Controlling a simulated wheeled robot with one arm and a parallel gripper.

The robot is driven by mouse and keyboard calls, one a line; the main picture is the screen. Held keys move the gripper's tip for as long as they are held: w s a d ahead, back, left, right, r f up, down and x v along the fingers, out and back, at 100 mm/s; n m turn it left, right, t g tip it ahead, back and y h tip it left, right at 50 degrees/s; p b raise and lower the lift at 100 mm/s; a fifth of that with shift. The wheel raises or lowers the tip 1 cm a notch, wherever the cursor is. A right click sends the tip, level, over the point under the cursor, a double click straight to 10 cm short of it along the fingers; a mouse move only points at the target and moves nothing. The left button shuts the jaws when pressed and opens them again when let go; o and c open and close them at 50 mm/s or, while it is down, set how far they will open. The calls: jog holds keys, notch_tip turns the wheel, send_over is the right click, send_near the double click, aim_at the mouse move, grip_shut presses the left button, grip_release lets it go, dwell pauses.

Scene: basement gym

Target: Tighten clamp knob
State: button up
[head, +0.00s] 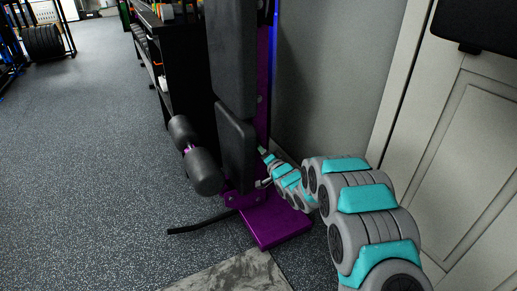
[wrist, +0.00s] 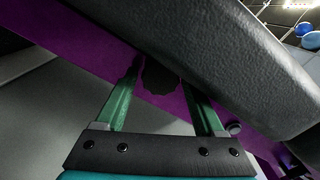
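A dark round knob (wrist: 160,80) sits on the purple frame (wrist: 88,50) of a gym machine in the wrist view, partly covered by a black pad (wrist: 215,50). My gripper (wrist: 159,75) has its two green fingers apart, one on each side of the knob. Whether either finger touches the knob is not clear. In the head view the purple frame (head: 264,70) stands behind upright black pads (head: 233,60).
Black foam rollers (head: 196,157) stick out left of the machine, above its purple base plate (head: 275,221). A black shelf (head: 185,70) stands behind. A grey wall (head: 335,80) and panelled door (head: 470,160) are close on the right. The floor at left is open.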

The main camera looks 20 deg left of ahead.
jog(key=v, duration=0.7)
jog(key=shift+s+d, duration=0.25)
jog(key=shift+s, duration=0.05)
jog(key=shift+w, duration=0.1)
